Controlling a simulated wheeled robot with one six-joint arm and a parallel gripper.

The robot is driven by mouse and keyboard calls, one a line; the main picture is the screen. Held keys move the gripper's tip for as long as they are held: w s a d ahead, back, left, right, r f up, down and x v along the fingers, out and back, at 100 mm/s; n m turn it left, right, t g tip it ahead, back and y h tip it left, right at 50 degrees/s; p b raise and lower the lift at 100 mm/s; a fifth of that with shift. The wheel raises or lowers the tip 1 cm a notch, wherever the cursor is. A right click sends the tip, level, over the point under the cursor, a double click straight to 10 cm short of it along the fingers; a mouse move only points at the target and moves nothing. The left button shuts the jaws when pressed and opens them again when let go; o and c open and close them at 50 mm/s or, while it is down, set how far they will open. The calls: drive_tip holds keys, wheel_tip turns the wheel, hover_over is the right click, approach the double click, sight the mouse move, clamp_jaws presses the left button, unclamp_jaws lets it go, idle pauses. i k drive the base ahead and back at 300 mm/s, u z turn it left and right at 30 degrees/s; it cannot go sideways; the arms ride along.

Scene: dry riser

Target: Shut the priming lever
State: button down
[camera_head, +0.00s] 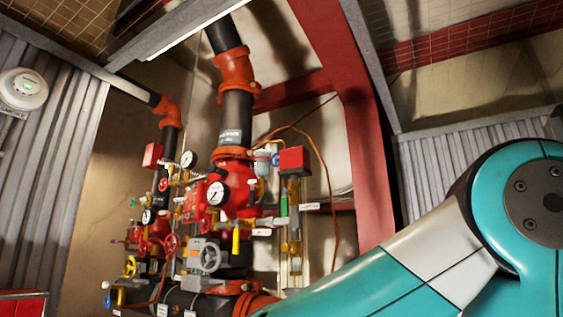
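The riser valve assembly stands left of centre, with a large red valve body (238,183) on a dark vertical pipe (237,112). A small yellow lever handle (236,241) hangs downward below the red body. Other small handles and handwheels crowd around it, and I cannot tell for sure which one is the priming lever. Labels on the assembly are too small to read. My teal and white arm crosses the lower right, and its far end runs out of the bottom of the picture. My gripper is not in view.
A pressure gauge (217,193) faces me. A red box (294,161) tops the right-hand trim pipe. A red steel column (372,170) rises behind, right of the piping.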

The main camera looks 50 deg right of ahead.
sight(252, 192)
drive_tip(key=i, duration=0.45)
drive_tip(key=z, duration=1.3)
